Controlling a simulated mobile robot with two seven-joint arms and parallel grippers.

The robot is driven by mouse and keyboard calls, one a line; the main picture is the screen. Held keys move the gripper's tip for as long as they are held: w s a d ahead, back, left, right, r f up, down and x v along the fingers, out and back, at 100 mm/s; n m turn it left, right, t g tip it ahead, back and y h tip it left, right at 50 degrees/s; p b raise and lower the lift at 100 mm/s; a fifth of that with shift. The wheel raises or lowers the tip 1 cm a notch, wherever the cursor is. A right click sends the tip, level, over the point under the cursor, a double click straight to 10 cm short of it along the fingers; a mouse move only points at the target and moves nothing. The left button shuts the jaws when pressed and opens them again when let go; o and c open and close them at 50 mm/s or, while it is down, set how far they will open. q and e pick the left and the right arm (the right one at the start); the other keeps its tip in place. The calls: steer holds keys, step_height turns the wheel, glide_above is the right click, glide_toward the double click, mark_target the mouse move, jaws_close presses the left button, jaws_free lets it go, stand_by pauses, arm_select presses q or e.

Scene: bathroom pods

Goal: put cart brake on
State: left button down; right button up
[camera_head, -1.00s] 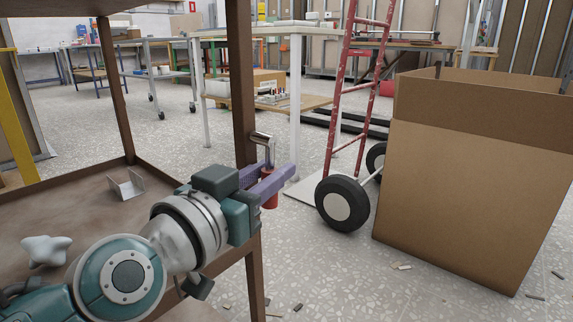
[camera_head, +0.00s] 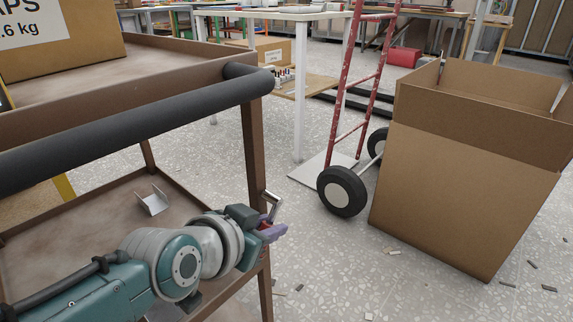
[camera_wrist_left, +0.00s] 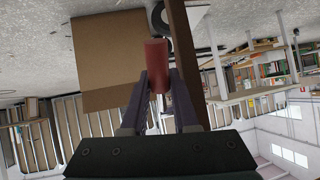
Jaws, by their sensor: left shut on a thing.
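The brown cart (camera_head: 205,68) fills the left of the head view, with a thick black push handle (camera_head: 130,120) across its near end. A silver brake lever (camera_head: 271,203) is on its right corner post (camera_head: 253,150). My left gripper (camera_head: 273,231) is at the lever's lower end, beside the post. In the left wrist view, its purple fingers (camera_wrist_left: 157,78) are shut around a red cylindrical grip (camera_wrist_left: 156,54). In the head view, the fingers mostly hide this grip. My right gripper is not in view.
A box with printed text (camera_head: 70,35) sits on the cart's upper shelf. A small metal channel (camera_head: 153,201) lies on the lower shelf. A red hand truck (camera_head: 345,130) and an open cardboard box (camera_head: 465,180) stand right. Small debris lies on the speckled floor.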

arm_select(q)
steer(key=shift+s, duration=0.1)
stand_by(0.3)
steer(key=c, duration=0.9)
jaws_free()
steer(key=shift+c, duration=0.2)
